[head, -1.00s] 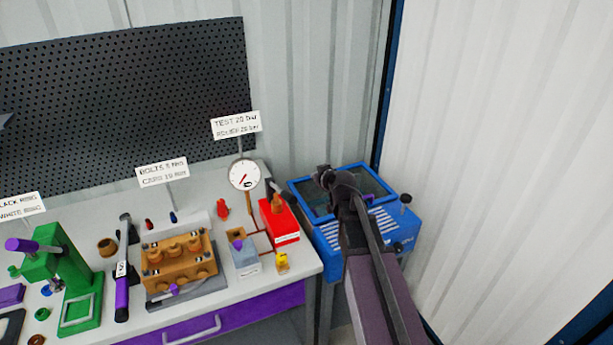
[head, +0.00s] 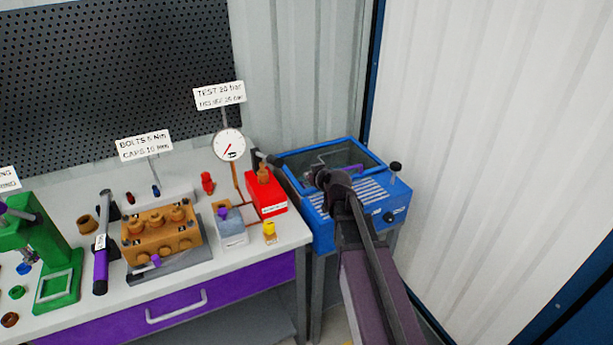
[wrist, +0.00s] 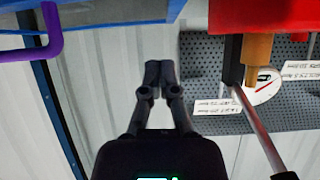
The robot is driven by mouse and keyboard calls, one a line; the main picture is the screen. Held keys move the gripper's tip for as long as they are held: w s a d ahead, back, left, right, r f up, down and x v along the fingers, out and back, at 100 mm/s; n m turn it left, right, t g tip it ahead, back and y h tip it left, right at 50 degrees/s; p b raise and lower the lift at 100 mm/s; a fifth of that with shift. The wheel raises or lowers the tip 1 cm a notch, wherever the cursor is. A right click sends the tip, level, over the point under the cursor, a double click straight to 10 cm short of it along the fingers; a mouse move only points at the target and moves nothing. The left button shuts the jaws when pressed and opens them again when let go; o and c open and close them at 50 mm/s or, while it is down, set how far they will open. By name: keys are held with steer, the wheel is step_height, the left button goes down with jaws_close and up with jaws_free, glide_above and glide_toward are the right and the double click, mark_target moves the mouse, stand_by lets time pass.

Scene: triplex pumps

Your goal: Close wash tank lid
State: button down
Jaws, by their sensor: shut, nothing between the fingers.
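The blue wash tank (head: 372,204) stands at the right end of the bench. Its lid (head: 284,168), a blue frame around a dark see-through pane, lies over the tank top and looks nearly flat; I cannot tell whether it is fully down. The lid's blue edge also shows at the top of the wrist view (wrist: 150,13), with a purple handle (wrist: 50,38) at the upper left. My gripper (head: 318,177) is over the lid's front part in the head view. Its fingers are together and empty in the wrist view (wrist: 159,72), apart from the handle.
A red box (head: 267,196) with a brass fitting and dark lever stands on the bench left of the tank. A gauge (head: 230,145) on a post and a sign are behind it. A corrugated wall (head: 480,130) rises right of the tank.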

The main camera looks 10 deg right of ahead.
steer(key=shift+f, duration=0.1)
stand_by(0.4)
steer(key=shift+r+p, duration=2.15)
steer(key=shift+s+d+f+b, duration=0.3)
steer(key=shift+s+f+b, duration=0.8)
steer(key=shift+s, duration=0.15)
steer(key=shift+s+d+f+b, duration=0.3)
steer(key=shift+s+f+b, duration=0.8)
steer(key=shift+s, duration=0.2)
steer(key=shift+s+d+f+b, duration=0.3)
steer(key=shift+s+f+b, duration=0.8)
steer(key=shift+s, duration=0.15)
steer(key=shift+s+a+f+g+p, duration=0.1)
steer(key=shift+s+a+g+p, duration=0.2)
steer(key=shift+s+a+p, duration=0.1)
steer(key=s+a+g+p, duration=0.1)
steer(key=s, duration=0.1)
steer(key=s+a+f+g+p, duration=0.1)
steer(key=s+g, duration=0.1)
steer(key=s+a+f+g+p, duration=0.1)
steer(key=s+g, duration=0.1)
steer(key=shift+a+f, duration=0.1)
steer(key=shift+f, duration=0.1)
steer(key=s+d+m+g+h+p, duration=0.1)
steer(key=s+m+g+h+p, duration=0.1)
steer(key=s+g, duration=0.4)
steer(key=s+h+p, duration=0.1)
steer(key=s, duration=0.3)
steer(key=shift+s+m+p, duration=0.3)
steer(key=shift+m+p, duration=0.1)
